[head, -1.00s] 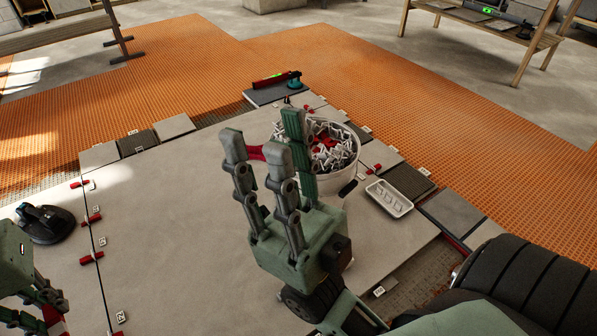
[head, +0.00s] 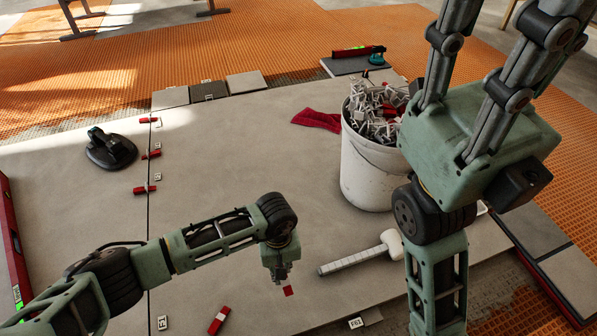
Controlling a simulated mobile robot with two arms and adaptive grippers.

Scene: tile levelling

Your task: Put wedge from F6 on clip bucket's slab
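A white clip bucket (head: 370,165), filled with white and red pieces, stands on a large grey slab (head: 250,150). My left gripper (head: 283,273) points down over the same slab, left of and nearer than the bucket. A small red wedge (head: 288,290) shows at its fingertips, and it appears shut on it. My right gripper (head: 490,110) is raised at the right with its fingers spread and nothing seen between them. Its fingertips are cut off by the top edge, and it hides the bucket's right edge.
A white-headed mallet (head: 365,254) lies on the slab before the bucket. A loose red wedge (head: 219,320) lies near the front. A black suction lifter (head: 110,149) and several red wedges along a joint are at the left. A red cloth (head: 317,119) lies beside the bucket.

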